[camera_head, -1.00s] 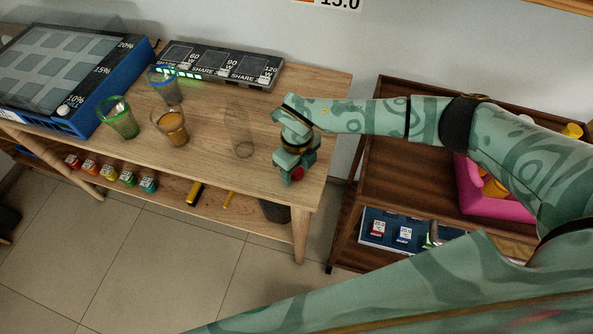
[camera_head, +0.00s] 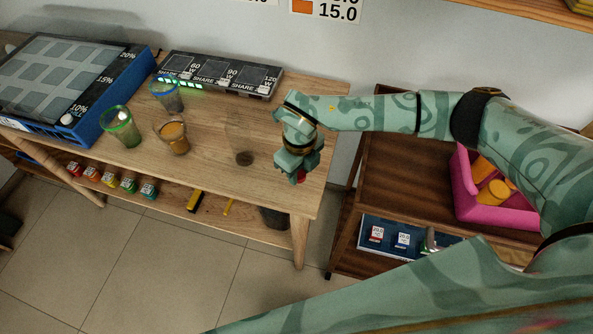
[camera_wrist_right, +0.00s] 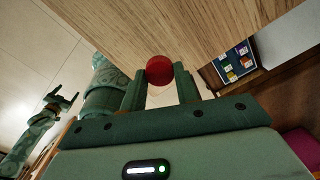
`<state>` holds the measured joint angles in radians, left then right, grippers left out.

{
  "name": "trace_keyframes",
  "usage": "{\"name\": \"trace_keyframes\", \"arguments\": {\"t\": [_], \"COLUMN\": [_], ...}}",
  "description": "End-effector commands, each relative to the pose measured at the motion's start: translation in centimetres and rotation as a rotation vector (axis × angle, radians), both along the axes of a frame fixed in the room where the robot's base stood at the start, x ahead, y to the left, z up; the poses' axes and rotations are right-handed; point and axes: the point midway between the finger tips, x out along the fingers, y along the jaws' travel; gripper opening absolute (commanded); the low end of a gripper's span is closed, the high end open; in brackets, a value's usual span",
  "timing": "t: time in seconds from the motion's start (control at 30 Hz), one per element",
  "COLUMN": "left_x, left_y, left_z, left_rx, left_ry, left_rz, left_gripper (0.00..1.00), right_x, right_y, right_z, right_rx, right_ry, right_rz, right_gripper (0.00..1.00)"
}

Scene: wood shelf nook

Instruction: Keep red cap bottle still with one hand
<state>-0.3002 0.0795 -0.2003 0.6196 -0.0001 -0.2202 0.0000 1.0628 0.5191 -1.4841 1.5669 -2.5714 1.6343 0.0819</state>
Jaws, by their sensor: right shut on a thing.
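The red cap bottle shows only as a small bit of red cap (camera_head: 301,176) below my right gripper (camera_head: 299,168) in the head view, near the table's right end. In the right wrist view, the round red cap (camera_wrist_right: 158,70) sits between the two fingers of my right gripper (camera_wrist_right: 160,92), which is shut on the bottle. The bottle's body is hidden. My left gripper is out of the head view. At the left of the wrist view, what looks like my left gripper (camera_wrist_right: 62,98) is away from the bottle, its fingers spread and empty.
A clear glass (camera_head: 242,145) stands just left of my right gripper. An amber-filled glass (camera_head: 173,138), a green-rimmed glass (camera_head: 120,127) and a blue-rimmed glass (camera_head: 167,96) stand farther left. A dark cart with a pink bin (camera_head: 490,214) stands right of the table (camera_head: 215,172).

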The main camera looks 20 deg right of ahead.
Motion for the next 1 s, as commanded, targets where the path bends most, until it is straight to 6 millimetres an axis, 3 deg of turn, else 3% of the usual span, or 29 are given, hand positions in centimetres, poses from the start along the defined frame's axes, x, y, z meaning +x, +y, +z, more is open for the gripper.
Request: {"name": "trace_keyframes", "arguments": {"t": [0.03, 0.17, 0.3, 0.5, 0.7, 1.0], "left_x": [0.3, 0.6, 0.8, 0.9, 0.9, 0.9], "left_y": [0.0, 0.0, 0.0, 0.0, 0.0, 0.0], "left_z": [1.1, 2.3, 3.0, 3.6, 3.8, 3.7], "left_rx": [0.0, 0.001, 0.0, 0.0, 0.0, 0.0], "left_ry": [-0.006, -0.014, -0.018, -0.021, -0.022, -0.022], "left_rz": [0.0, 0.0, 0.0, 0.0, 0.0, 0.0], "left_gripper": [0.73, 0.73, 0.73, 0.73, 0.73, 0.73], "right_x": [-0.8, -3.4, -7.0, -10.5, -12.0, -12.1], "right_y": [-0.4, -1.1, -2.0, -3.0, -3.4, -3.4], "right_z": [2.0, 5.1, 6.4, 7.8, 8.4, 8.4], "right_rx": [0.0, 0.001, 0.0, 0.0, 0.0, 0.0], "right_ry": [-0.006, -0.005, -0.001, 0.0, 0.0, 0.0], "right_rz": [0.002, 0.002, 0.002, 0.001, 0.0, -0.001], "right_gripper": [0.1, 0.1, 0.1, 0.1, 0.1, 0.1]}}
